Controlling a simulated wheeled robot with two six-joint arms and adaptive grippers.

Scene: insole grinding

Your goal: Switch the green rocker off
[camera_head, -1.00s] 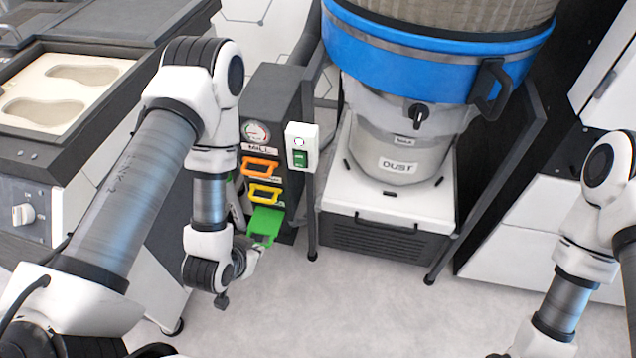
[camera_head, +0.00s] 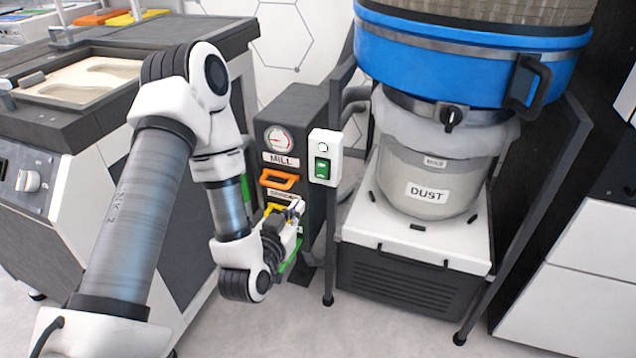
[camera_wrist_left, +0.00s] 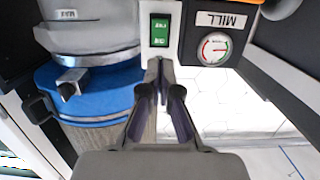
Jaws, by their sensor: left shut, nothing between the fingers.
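The green rocker (camera_head: 322,168) sits on a white switch box (camera_head: 326,142), which stands on a dark post beside the mill cabinet. The rocker also shows in the left wrist view (camera_wrist_left: 160,30), just beyond my fingertips. My left gripper (camera_head: 297,207) is shut and empty, below and a little left of the switch box, in front of the cabinet's lower handles. In the left wrist view its fingertips (camera_wrist_left: 159,64) are together, with the rocker apparently apart from them. Which way the rocker is tipped is too small to tell. My right gripper is out of view.
The mill cabinet (camera_head: 291,103) has a gauge, an orange handle (camera_head: 279,179), and yellow and green parts partly hidden by my left gripper. The dust collector (camera_head: 440,170) stands right of the post. A bench with an insole tray (camera_head: 30,92) is at left.

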